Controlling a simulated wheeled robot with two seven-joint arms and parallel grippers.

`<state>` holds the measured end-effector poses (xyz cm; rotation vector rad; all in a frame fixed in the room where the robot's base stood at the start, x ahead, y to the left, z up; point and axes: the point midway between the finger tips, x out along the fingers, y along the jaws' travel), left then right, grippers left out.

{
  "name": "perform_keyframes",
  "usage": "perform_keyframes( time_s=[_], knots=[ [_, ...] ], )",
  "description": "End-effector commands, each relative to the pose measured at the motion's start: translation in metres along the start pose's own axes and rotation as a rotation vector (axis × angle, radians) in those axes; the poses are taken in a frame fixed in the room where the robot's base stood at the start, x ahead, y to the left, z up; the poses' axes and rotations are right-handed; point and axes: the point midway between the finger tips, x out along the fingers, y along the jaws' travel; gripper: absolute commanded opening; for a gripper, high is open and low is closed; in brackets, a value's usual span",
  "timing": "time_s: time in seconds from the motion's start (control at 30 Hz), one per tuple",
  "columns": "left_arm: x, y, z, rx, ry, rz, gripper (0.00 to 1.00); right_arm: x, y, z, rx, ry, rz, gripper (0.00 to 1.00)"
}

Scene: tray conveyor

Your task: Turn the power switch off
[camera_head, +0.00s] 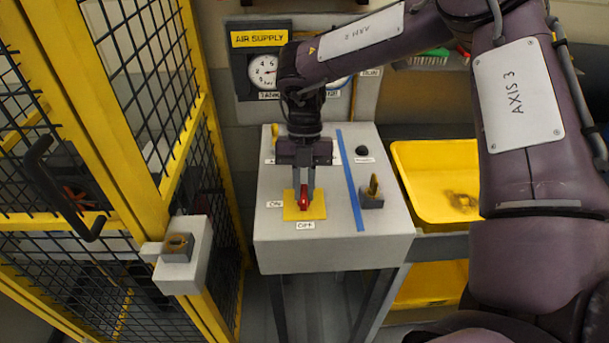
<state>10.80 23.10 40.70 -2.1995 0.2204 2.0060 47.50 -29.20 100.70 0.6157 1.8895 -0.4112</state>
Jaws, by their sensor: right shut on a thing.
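The power switch is a red handle (304,203) on a yellow plate (289,212) on top of a grey console (335,252). A label (306,226) below the plate seems to read "OFF", and another at its left seems to read "ON". My right gripper (304,195) reaches straight down over the plate, shut on the red handle. The fingers hide part of the handle, so I cannot tell its exact angle. My left gripper is not in view.
A blue strip (350,182), a black knob (361,150) and a key switch (372,193) are on the console. Yellow mesh fencing with a lock box (184,262) stands at the left. Yellow bins (432,206) stand at the right. Air supply gauges (263,72) hang behind.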

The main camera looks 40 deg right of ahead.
Motion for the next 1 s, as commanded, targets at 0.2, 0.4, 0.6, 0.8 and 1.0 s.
perform_keyframes(
  time_s=[0.2, 0.4, 0.6, 0.8, 1.0],
  knots=[
    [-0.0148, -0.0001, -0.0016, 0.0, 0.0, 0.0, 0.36, -0.0013, 0.0007, -0.0011, -0.066, 0.002, -0.027, 0.0],
    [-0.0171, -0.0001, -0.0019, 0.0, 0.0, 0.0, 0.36, 0.0002, 0.0007, -0.0002, -0.088, 0.0, -0.036, 0.0],
    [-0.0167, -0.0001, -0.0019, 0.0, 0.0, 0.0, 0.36, 0.0006, 0.0008, 0.0, -0.091, -0.001, -0.037, 0.0],
    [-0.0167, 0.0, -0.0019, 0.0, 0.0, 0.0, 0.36, 0.0006, 0.0008, 0.0, -0.091, -0.001, -0.037, 0.2],
    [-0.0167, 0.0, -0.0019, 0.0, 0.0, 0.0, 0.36, 0.0005, 0.0007, 0.0, -0.089, -0.001, -0.037, 0.36]
  ],
)
